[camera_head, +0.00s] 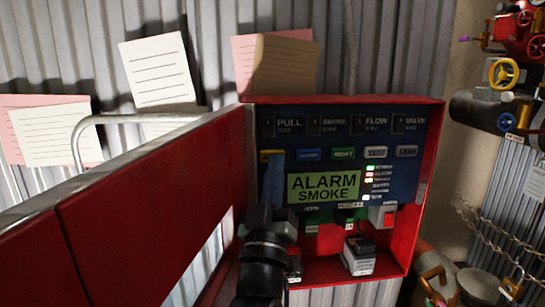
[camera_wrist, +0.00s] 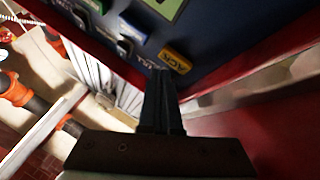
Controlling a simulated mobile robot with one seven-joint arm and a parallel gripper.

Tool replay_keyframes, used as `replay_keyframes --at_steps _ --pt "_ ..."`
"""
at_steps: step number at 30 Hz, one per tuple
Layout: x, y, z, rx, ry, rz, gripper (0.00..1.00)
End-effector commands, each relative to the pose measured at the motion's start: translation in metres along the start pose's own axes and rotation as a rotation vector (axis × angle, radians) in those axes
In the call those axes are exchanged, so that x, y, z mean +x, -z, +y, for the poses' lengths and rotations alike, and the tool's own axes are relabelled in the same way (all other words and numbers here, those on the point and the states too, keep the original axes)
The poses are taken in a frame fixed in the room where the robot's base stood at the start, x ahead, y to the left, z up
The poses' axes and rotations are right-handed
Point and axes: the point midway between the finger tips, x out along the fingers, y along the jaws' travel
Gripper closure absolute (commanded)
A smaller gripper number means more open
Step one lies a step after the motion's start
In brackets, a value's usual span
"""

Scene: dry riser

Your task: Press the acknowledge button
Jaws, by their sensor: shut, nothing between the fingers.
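The yellow acknowledge button (camera_head: 265,155) is at the left end of the button row on the dark blue alarm panel (camera_head: 400,180). In the wrist view the yellow button (camera_wrist: 175,62) is marked ACK. My gripper (camera_head: 272,163) is shut, with nothing between its fingers, and it covers part of the button in the head view. In the wrist view the fingertips (camera_wrist: 159,75) are right by the button's edge. I cannot tell whether they touch it. The display (camera_head: 323,187) reads ALARM SMOKE.
A blue button (camera_head: 308,155), a green one (camera_head: 343,154) and two more sit to the right in the row. The red cabinet's open door (camera_head: 140,210) stands close on the left. Valves and pipes (camera_head: 505,95) are at the far right.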

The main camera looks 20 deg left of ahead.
Motion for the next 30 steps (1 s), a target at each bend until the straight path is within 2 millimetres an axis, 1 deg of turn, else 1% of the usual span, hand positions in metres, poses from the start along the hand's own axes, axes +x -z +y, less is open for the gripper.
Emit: replay_keyframes --at_steps 19,25,30 --pt "0.0003 -0.0005 -0.0003 0.0 0.0 0.0 1.0" --pt "0.0044 -0.0042 -0.0033 0.001 0.0 0.0 1.0" --pt "0.007 -0.0035 -0.0043 0.001 0.001 0.0 1.0"
